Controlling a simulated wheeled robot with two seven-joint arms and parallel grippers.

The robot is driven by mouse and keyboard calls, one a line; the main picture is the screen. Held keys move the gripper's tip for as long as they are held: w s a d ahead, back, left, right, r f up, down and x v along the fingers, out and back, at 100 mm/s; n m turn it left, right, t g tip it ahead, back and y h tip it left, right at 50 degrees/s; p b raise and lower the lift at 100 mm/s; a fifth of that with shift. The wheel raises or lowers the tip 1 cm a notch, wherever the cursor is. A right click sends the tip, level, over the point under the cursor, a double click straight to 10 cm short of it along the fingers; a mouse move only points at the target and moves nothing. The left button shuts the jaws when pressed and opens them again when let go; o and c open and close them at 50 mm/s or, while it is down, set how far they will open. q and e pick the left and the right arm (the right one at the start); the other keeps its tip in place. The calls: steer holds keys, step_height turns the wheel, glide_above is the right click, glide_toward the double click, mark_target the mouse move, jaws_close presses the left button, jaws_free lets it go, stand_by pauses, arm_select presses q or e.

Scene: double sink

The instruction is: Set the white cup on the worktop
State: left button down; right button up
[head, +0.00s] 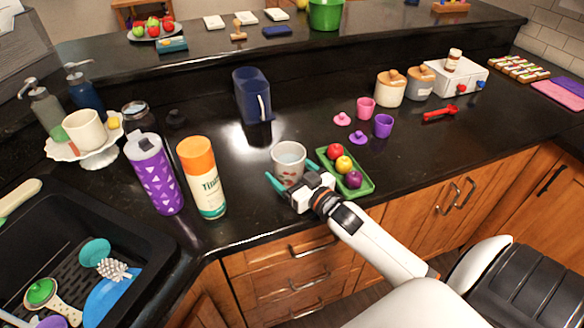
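A white cup with a red cherry pattern (289,161) stands upright on the black worktop (245,205) near its front edge. My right gripper (292,172) reaches in from the front right. Its teal fingers are spread on either side of the cup's lower part and look open; contact with the cup is not clear. A second, plain off-white cup (85,131) sits on a white scalloped cake stand (92,158) at the left. My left gripper is not in view.
A green tray with toy fruit (364,186) lies close right of my gripper. An orange-capped spray can (203,178) and purple tumbler (153,175) stand to the left, beside the black sink (150,262). A blue pitcher (251,97) stands behind. Worktop between can and cup is clear.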

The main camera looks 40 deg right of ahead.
steer(key=shift+s+r, duration=0.1)
steer(key=s, duration=0.3)
steer(key=s+b, duration=0.1)
steer(key=s, duration=0.3)
steer(key=s+d, duration=0.1)
steer(key=s, duration=0.2)
steer(key=shift+s+b, duration=0.2)
steer(key=shift+b, duration=0.1)
steer(key=shift+s, duration=0.7)
